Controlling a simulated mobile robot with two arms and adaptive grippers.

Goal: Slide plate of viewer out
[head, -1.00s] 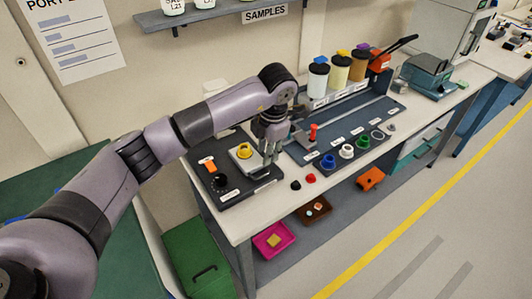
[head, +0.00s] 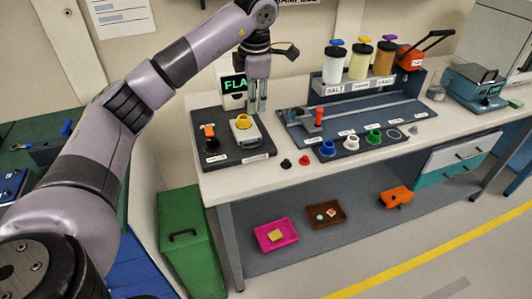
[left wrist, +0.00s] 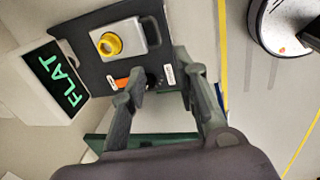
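The viewer has a black base (head: 212,152) at the left end of the bench, with an orange piece (head: 209,130) and a dark knob on it. A grey plate (head: 247,136) with a yellow ring (head: 243,121) sits on the base's right part. Behind it a display (head: 233,84) is partly hidden by my gripper. In the left wrist view the display (left wrist: 60,75) reads FLAT, and the plate (left wrist: 133,35) lies beyond the fingers. My left gripper (head: 258,108) points down above and behind the plate, apart from it. Its fingers (left wrist: 158,65) are spread and empty. My right gripper is out of view.
To the right stand a rail unit (head: 365,115) with a red-handled slider, labelled jars (head: 358,62) and a row of coloured rings (head: 374,136). Small black and red caps lie at the bench front. A shelf (head: 350,235) below holds trays. A green cabinet (head: 187,240) stands left.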

